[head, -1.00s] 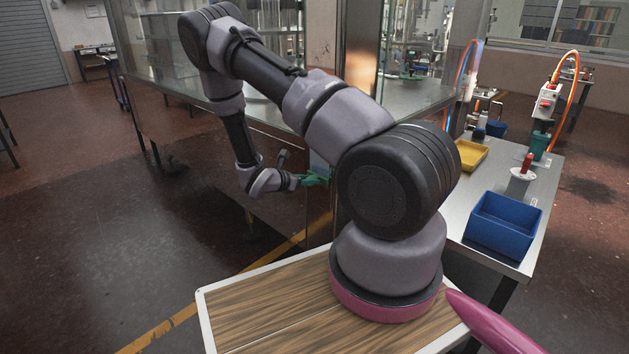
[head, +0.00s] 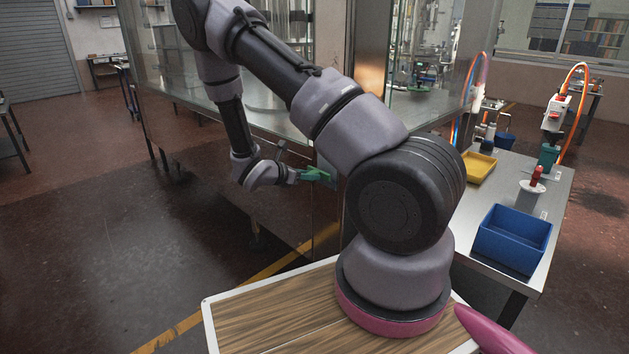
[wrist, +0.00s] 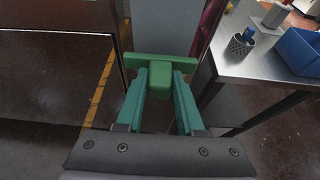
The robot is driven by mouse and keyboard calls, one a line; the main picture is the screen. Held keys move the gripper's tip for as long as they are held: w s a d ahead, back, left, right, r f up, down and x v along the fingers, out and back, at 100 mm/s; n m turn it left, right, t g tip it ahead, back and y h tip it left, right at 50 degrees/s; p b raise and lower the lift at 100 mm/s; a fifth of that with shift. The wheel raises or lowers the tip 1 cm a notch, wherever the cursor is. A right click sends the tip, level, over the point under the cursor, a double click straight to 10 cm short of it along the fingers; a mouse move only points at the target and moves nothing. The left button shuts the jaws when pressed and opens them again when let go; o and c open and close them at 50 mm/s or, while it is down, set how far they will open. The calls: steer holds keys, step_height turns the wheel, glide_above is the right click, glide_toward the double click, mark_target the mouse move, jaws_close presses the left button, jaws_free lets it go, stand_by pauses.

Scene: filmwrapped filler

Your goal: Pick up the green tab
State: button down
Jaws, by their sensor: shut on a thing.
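The green tab (wrist: 160,70) is a T-shaped piece with a wide flat bar and a short block. In the wrist view its block sits between the fingertips of my gripper (wrist: 158,84), and its bar lies across just beyond them. The two teal fingers are shut on the block from both sides. In the head view my gripper (head: 312,175) is small, in front of the glass-walled cabinet, and finger and tab are hard to tell apart there.
A metal bench (head: 507,185) on the right holds a blue bin (head: 512,240), a yellow tray (head: 479,168) and a red-handled tool (head: 535,177). The glass-walled cabinet (head: 296,215) stands close behind my gripper. Open floor (head: 80,260) lies to the left.

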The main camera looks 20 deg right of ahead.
steer(key=s+a, duration=0.3)
steer(key=a, duration=0.5)
steer(key=s+a, duration=0.3)
steer(key=a, duration=0.5)
steer(key=s+a+r, duration=0.1)
steer(key=a+r, duration=0.3)
steer(key=r, duration=0.3)
steer(key=shift+s+a, duration=0.3)
steer(key=shift+a, duration=0.1)
